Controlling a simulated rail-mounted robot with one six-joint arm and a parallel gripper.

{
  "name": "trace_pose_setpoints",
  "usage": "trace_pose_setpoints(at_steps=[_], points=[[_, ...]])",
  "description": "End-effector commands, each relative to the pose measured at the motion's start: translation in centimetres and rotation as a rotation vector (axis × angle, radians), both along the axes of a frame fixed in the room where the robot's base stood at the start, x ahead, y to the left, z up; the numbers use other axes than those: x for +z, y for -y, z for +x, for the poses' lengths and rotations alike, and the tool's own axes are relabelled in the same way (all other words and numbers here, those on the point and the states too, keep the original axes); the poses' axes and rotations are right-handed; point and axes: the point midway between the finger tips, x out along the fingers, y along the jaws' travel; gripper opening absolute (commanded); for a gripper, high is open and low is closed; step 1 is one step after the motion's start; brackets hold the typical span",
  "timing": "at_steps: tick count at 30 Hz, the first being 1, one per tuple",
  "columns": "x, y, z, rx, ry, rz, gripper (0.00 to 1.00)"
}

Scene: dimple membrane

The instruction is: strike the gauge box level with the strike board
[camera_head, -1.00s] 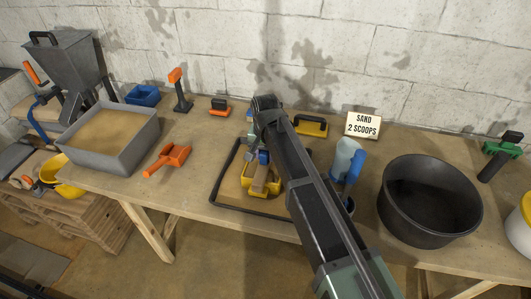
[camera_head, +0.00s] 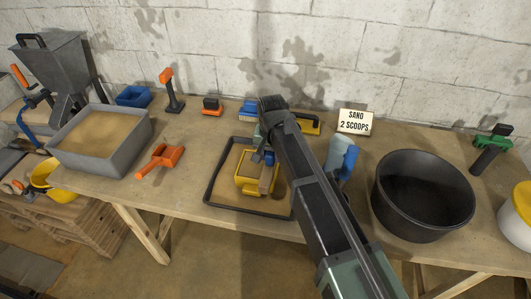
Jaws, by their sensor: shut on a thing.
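The yellow gauge box (camera_head: 241,184) sits inside a black-rimmed tray (camera_head: 210,187) on the bench, with sand-coloured fill showing in its top. The wooden strike board (camera_head: 266,180) with a blue grip lies across the right part of the box. My gripper (camera_head: 268,158) is shut on the strike board from above. My arm hides the right end of the box and part of the tray. I cannot tell whether the board touches the rim.
A grey sand bin (camera_head: 77,157) and an orange scoop (camera_head: 161,160) are at left. A black tub (camera_head: 422,196), a blue-handled container (camera_head: 342,157) and a sign (camera_head: 354,122) reading "SAND 2 SCOOPS" are at right. Small tools line the wall. The bench between scoop and tray is clear.

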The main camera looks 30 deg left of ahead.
Motion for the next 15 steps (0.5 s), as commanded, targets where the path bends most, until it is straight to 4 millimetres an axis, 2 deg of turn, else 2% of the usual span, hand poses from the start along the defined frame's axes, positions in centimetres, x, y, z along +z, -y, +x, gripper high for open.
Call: trace_pose_setpoints(at_steps=[5, 15], points=[[0.0, 0.2, 0.1, 0.000, 0.000, 0.000, 0.05], [-0.1, 2.0, 0.8, 0.000, 0.000, 0.000, 0.05]])
